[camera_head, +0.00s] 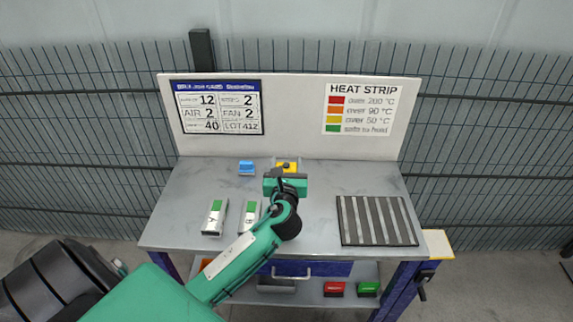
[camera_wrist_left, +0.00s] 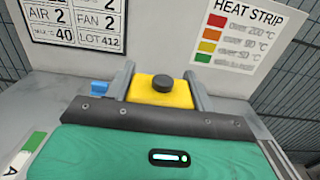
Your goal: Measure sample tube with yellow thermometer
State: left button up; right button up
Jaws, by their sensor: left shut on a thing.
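The yellow thermometer (camera_wrist_left: 162,91) has a dark round knob on top. In the left wrist view it sits between the two grey fingers of my left gripper (camera_wrist_left: 160,84), which is shut on it. In the head view the thermometer (camera_head: 286,165) shows at the back of the table, just beyond my left gripper (camera_head: 285,172); its lower part is hidden. My right gripper is not in view.
A blue block (camera_head: 246,168) stands left of the thermometer. A dark ribbed rack (camera_head: 377,221) lies on the right of the grey table (camera_head: 320,210). A back panel (camera_head: 293,120) carries two signs. Red (camera_head: 334,289) and green (camera_head: 368,289) items are on the lower shelf.

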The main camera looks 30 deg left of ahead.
pick_arm(q)
jog(key=s+d+f+m+t+h, duration=0.2)
jog(key=s+d+m+h, duration=0.4)
jog(key=s+d, duration=0.9)
jog(key=d+h, duration=0.1)
jog(key=h, duration=0.2)
jog(key=shift+f+t, duration=0.25)
jog(key=shift+t, duration=0.05)
jog(key=shift+w, duration=0.1)
